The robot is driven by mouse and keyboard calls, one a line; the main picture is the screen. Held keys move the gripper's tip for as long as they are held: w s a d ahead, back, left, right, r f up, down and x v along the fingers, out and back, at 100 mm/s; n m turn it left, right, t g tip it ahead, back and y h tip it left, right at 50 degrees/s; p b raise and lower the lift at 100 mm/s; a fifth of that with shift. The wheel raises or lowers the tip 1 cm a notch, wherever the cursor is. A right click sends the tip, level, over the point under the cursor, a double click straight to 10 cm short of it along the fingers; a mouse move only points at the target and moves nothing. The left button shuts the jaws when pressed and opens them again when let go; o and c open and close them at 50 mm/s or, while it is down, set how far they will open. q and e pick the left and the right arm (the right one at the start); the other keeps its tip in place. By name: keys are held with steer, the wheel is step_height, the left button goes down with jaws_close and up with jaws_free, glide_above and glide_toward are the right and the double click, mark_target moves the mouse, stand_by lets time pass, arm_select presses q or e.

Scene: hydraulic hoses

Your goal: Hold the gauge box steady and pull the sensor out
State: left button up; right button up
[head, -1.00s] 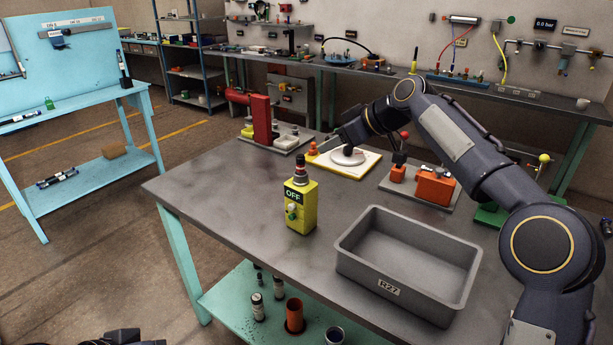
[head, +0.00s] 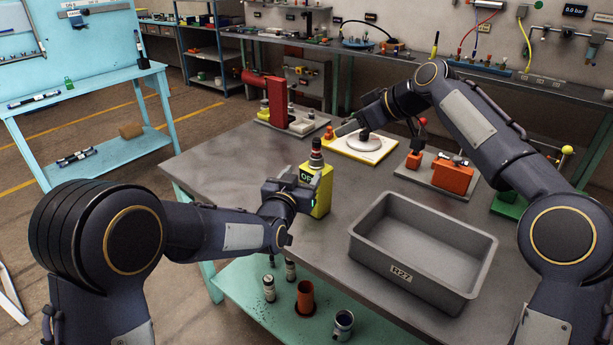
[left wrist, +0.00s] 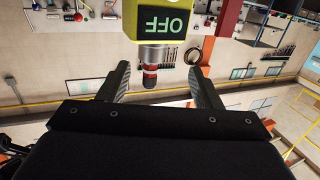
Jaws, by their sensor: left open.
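The gauge box (head: 321,190) is a yellow box with a dark OFF display, upright near the table's left front edge. The sensor (head: 316,153), dark with a red band, stands upright in its top. The left wrist view shows the box (left wrist: 180,20) and sensor (left wrist: 150,70) upside down. My left gripper (head: 300,182) is at the box's near left side and covers part of its front. Its fingers (left wrist: 160,75) are open and empty, with the box beyond the tips; contact is unclear. My right gripper (head: 350,128) is over the back of the table, its jaws too small to judge.
A grey bin (head: 370,262) stands right of the box. A white disc on a yellow-edged plate (head: 375,151), an orange fixture (head: 452,174) and a red fixture (head: 278,102) stand farther back. The table is clear left of the box.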

mark_target(314, 163)
arm_select(q)
steer(key=shift+w+d, duration=0.45)
steer(key=shift+d, duration=0.25)
steer(key=x, duration=0.7)
steer(key=shift+w+r, duration=0.1)
steer(key=shift+w, duration=0.05)
steer(key=shift+c, duration=0.5)
